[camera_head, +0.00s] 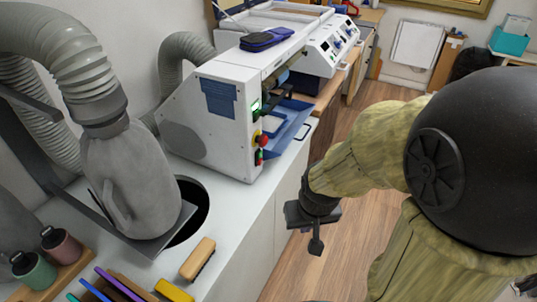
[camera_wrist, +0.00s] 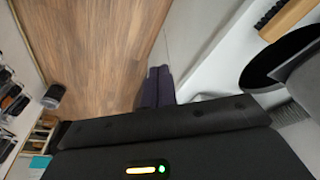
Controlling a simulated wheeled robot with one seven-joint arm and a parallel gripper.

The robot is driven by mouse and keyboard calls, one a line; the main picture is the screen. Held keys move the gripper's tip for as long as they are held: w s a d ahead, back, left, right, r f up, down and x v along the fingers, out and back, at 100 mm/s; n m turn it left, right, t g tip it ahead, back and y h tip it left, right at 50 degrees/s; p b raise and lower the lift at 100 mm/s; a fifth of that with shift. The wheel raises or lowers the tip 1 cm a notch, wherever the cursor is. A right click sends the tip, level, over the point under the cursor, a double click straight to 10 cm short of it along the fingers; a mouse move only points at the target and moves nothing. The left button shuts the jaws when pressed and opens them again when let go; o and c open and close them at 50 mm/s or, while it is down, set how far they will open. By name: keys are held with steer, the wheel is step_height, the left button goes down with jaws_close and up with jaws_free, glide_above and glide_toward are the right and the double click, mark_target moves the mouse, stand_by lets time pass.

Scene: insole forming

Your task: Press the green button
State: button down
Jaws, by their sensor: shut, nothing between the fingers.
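The white machine (camera_head: 212,122) stands on the white counter, its control side facing right. On that side are a small lit green display (camera_head: 256,107), a red knob (camera_head: 264,140) and, below it, a small green button (camera_head: 259,157). My gripper (camera_head: 316,246) hangs to the right of the counter edge, over the floor, lower than the button and apart from it. In the wrist view its dark fingers (camera_wrist: 158,86) are together with nothing between them, pointing toward floor and cabinet front. The button does not show in the wrist view.
A wooden brush (camera_head: 198,258) lies near the counter's front. A blue tray (camera_head: 288,122) juts from the machine's right. Wooden floor (camera_head: 345,120) is open beyond.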

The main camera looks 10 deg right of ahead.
mark_target(260, 155)
steer(key=w+d+f+m+t+y+b, duration=0.1)
steer(key=w+d+f+m+t+b, duration=0.1)
steer(key=w+f+t+b, duration=0.2)
steer(key=w+d+f+m+t+y+b, duration=0.2)
steer(key=w+t+b, duration=0.7)
steer(key=w, duration=1.2)
steer(key=f+m+t, duration=0.1)
steer(key=t, duration=0.2)
steer(key=shift+w+f+m+t+b, duration=0.15)
steer(key=shift+f+m+t+b, duration=0.15)
steer(key=shift+f+t+b, duration=0.1)
steer(key=shift+a, duration=0.1)
steer(key=w+a+p, duration=0.1)
steer(key=w+a, duration=0.4)
steer(key=a, duration=0.2)
